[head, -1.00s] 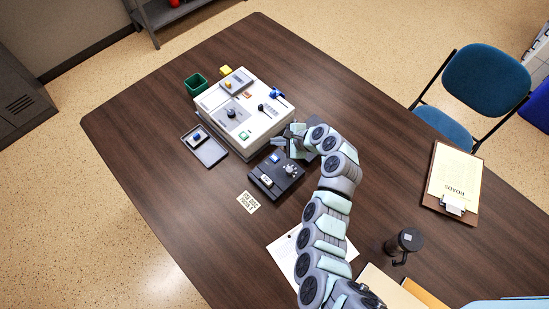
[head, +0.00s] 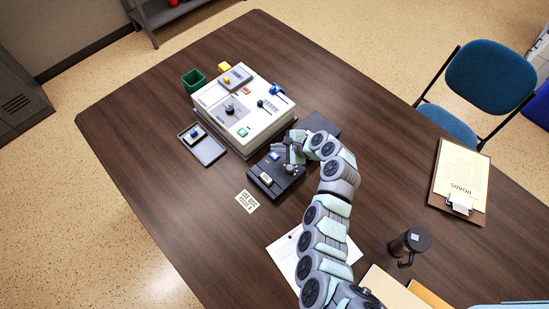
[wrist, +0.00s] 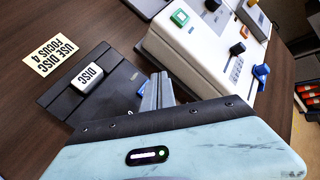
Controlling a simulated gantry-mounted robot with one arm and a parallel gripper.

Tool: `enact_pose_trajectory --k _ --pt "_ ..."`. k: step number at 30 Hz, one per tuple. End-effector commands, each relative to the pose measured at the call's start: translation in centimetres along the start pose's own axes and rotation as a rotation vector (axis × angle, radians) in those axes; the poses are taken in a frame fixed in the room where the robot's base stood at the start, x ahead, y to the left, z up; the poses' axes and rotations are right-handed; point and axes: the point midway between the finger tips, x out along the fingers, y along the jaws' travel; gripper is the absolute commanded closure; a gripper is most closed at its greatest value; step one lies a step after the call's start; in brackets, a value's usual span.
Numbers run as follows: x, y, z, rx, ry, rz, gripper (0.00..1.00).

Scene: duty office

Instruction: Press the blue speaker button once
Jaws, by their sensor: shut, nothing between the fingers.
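A black box (head: 264,188) sits on the table in front of the white console. It carries a white block marked DISC (head: 266,177), a knob and a small blue button (head: 275,156) near its back edge. In the wrist view the blue button (wrist: 142,90) shows only in part, beside my fingers. My gripper (head: 291,157) is shut and empty, low over the back right part of the box. In the wrist view its fingertips (wrist: 158,82) lie just right of the blue button; I cannot tell whether they touch anything.
The white console (head: 255,128) has a green button, knobs and a blue lever (head: 277,89). A small tray (head: 211,153) with another blue-topped part stands left of it. A green bin (head: 193,80) is behind. A printed card (head: 246,201) lies in front of the box. The table's left part is clear.

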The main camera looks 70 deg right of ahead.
Motion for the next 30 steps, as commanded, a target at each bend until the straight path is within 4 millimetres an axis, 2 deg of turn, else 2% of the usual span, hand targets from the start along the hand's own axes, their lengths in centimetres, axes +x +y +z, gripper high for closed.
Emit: enact_pose_trajectory --k 1,7,30 --pt "0.8 0.5 -0.5 0.000 0.000 0.000 1.00" --pt "1.7 1.2 -1.3 0.000 0.001 0.000 1.00" --pt "1.8 1.3 -1.3 -0.001 0.000 -0.001 1.00"
